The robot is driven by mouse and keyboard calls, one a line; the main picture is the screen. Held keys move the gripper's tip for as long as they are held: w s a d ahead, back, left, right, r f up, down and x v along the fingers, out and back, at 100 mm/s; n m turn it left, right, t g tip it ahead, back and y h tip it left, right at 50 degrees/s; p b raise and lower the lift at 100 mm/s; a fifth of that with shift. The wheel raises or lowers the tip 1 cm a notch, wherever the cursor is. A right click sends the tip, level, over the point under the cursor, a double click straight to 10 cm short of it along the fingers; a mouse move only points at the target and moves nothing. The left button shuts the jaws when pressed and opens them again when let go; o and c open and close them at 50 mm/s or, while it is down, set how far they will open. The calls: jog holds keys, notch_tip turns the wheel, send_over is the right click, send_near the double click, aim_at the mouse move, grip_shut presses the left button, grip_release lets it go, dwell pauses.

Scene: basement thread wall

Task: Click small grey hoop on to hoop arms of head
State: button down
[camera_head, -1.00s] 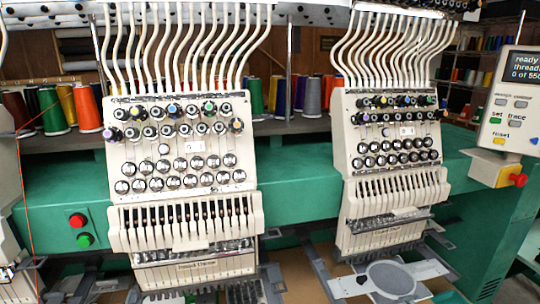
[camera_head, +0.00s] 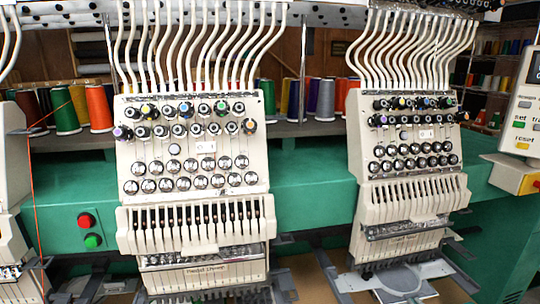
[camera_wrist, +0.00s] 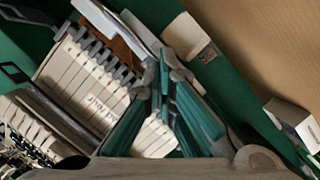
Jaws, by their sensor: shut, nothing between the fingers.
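A round grey hoop (camera_head: 403,279) lies flat under the right embroidery head (camera_head: 410,165), at the bottom of the head view. It rests on or between light grey hoop arms (camera_head: 352,282); I cannot tell whether it is clicked in. The left head (camera_head: 193,170) has dark arms (camera_head: 284,283) below it and no round hoop visible there. My gripper (camera_wrist: 171,68) shows only in the wrist view, shut and empty. Its teal-padded fingers appear in front of a head's cream needle case (camera_wrist: 90,80), seen tilted. No hoop is recognisable in the wrist view.
The green machine beam (camera_head: 315,200) runs behind both heads. Red and green buttons (camera_head: 90,231) sit at its left. A control panel (camera_head: 522,115) stands at the right edge. Thread cones (camera_head: 100,108) line the shelf behind. Brown floor or table shows between the heads.

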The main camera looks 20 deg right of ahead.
jog(key=shift+s+a+p, duration=0.15)
jog(key=shift+s+p, duration=0.6)
jog(key=shift+s, duration=0.45)
jog(key=shift+s+a+p, duration=0.1)
jog(key=shift+s+p, duration=0.6)
jog(key=shift+s, duration=0.45)
